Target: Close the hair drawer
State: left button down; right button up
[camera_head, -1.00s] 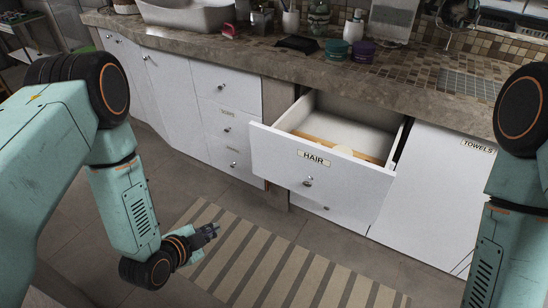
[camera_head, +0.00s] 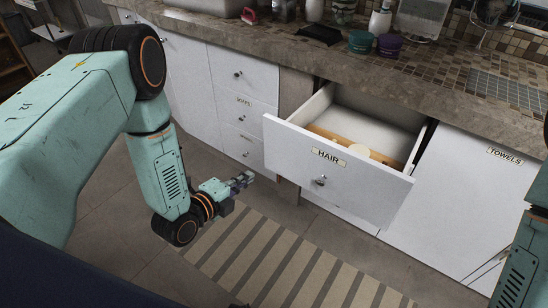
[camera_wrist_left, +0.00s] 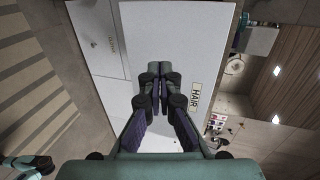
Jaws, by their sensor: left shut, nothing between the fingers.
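The hair drawer (camera_head: 345,180) is pulled well out of the white cabinet, with its HAIR label and round knob on the front. Its open top shows a light interior with a wooden divider and a pale round item. My left gripper (camera_head: 243,180) is shut and empty, just left of the drawer front in the head view. In the left wrist view its closed fingers (camera_wrist_left: 160,85) point at the white drawer front (camera_wrist_left: 185,40), beside the HAIR label. A gap seems to remain; contact cannot be made out. My right gripper is not in view.
The stone counter (camera_head: 300,57) overhangs the drawers and holds jars and a black item. A closed drawer stack (camera_head: 240,100) stands to the left and a TOWELS door (camera_head: 470,200) to the right. A striped rug (camera_head: 290,260) lies on the tiled floor below.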

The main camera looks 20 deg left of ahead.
aim_at(281, 155)
pick_arm(q)
jog(key=b+x, duration=0.1)
jog(key=x, duration=0.3)
jog(key=b+x, duration=0.1)
jog(key=x, duration=0.7)
jog(key=shift+d+r+b, duration=0.15)
jog(key=shift+r+b, duration=0.25)
jog(key=shift+w+d, duration=0.1)
jog(key=shift+w, duration=0.4)
jog(key=shift+w, duration=0.1)
